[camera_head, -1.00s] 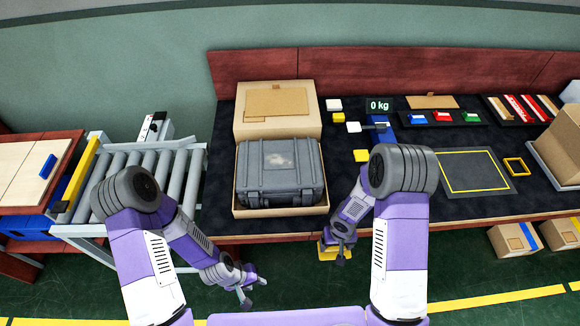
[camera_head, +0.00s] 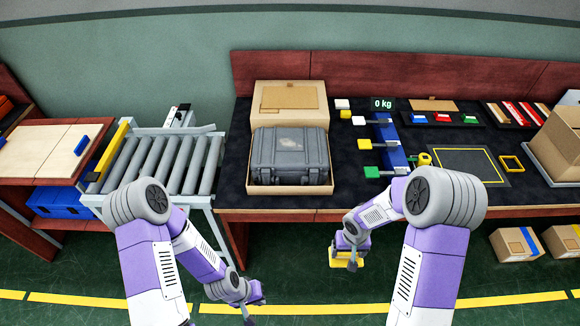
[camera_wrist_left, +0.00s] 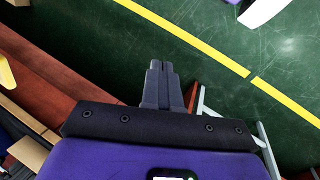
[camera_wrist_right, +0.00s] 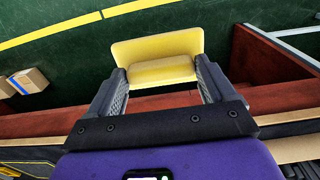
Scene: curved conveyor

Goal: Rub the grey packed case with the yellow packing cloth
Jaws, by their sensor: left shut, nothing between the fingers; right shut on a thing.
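The grey packed case (camera_head: 290,152) sits upright in an open cardboard box (camera_head: 262,190) on the bench, with a pale scuffed patch on its lid. The yellow packing cloth (camera_wrist_right: 158,60) is held between the fingers of my right gripper (camera_wrist_right: 160,78). In the head view the cloth (camera_head: 349,258) shows below the bench's front edge, right of and nearer than the case, clear of it. My left gripper (camera_wrist_left: 160,65) is shut and empty, low over the floor in front of the bench, left of the case.
A roller conveyor (camera_head: 165,165) stands left of the bench. A blue rack (camera_head: 385,140) with coloured blocks is right of the case. A yellow-outlined mat (camera_head: 468,165) and a large carton (camera_head: 553,135) lie further right. Small cartons (camera_head: 515,243) are on the floor.

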